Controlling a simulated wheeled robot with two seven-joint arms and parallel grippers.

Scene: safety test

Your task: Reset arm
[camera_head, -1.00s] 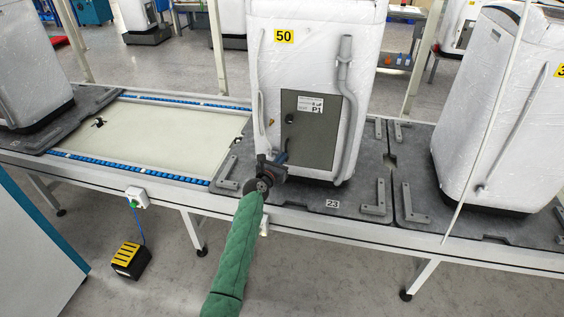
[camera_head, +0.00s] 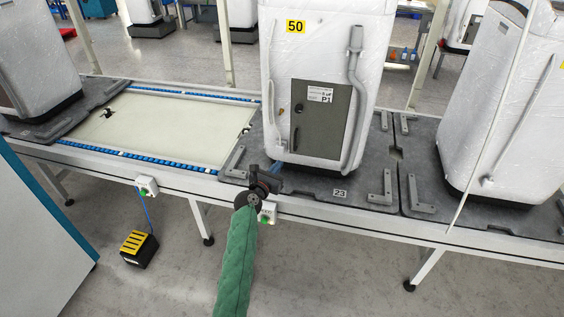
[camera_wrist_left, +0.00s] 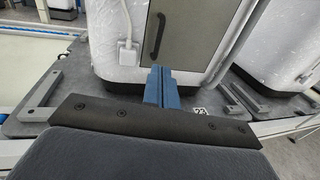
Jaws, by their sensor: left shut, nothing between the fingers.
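My left arm (camera_head: 237,262), in a green sleeve, comes in from the bottom of the head view. My left gripper (camera_head: 276,168) is at the front edge of the conveyor line, just in front of the lower left of the white wrapped machine marked 50 (camera_head: 322,50). Its blue fingers (camera_wrist_left: 161,88) are shut together with nothing between them in the left wrist view. They point toward the machine's grey panel (camera_head: 320,118), which has a dark handle (camera_wrist_left: 155,36). I cannot tell whether the fingertips touch the machine. My right gripper is not in view.
The machine stands on a dark pallet (camera_head: 340,192) with L-shaped brackets. Another wrapped machine (camera_head: 500,110) stands right, one more (camera_head: 35,60) left. An empty cream conveyor section (camera_head: 165,128) lies between. A small switch box (camera_head: 268,212) is beside my wrist; a yellow-black foot pedal (camera_head: 138,246) is on the floor.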

